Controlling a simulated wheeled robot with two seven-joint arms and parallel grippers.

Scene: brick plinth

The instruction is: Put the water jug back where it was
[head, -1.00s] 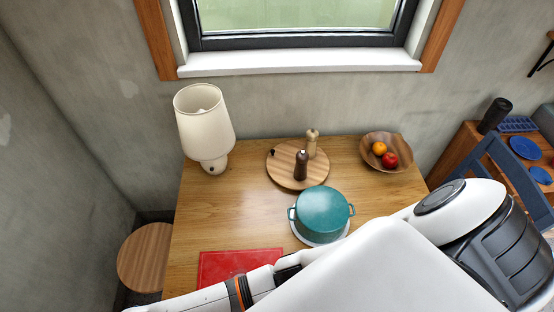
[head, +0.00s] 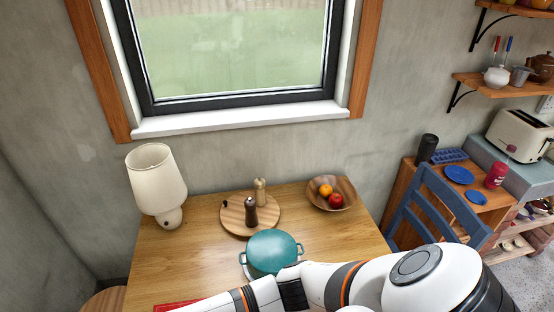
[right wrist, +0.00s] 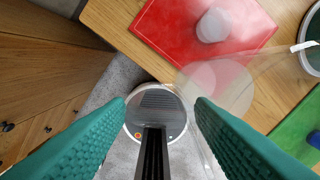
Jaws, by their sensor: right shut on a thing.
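The water jug is clear and hard to make out; its faint see-through round outline (right wrist: 215,88) shows in the right wrist view, in front of the table's edge and the red mat. My right gripper (right wrist: 162,103) has two teal fingers, and it is shut on the jug. A dark strip (right wrist: 153,155) lies between the fingers; I cannot tell whether it is the handle. In the head view my right arm crosses the bottom from right to left, and its gripper is out of frame. My left gripper is in no view.
The wooden table (head: 170,265) holds a teal pot (head: 270,252), a round board (head: 235,222) with two mills, a fruit bowl (head: 345,203) and a lamp (head: 156,185). A red mat (right wrist: 165,35) lies near its edge. A blue chair (head: 450,200) stands right.

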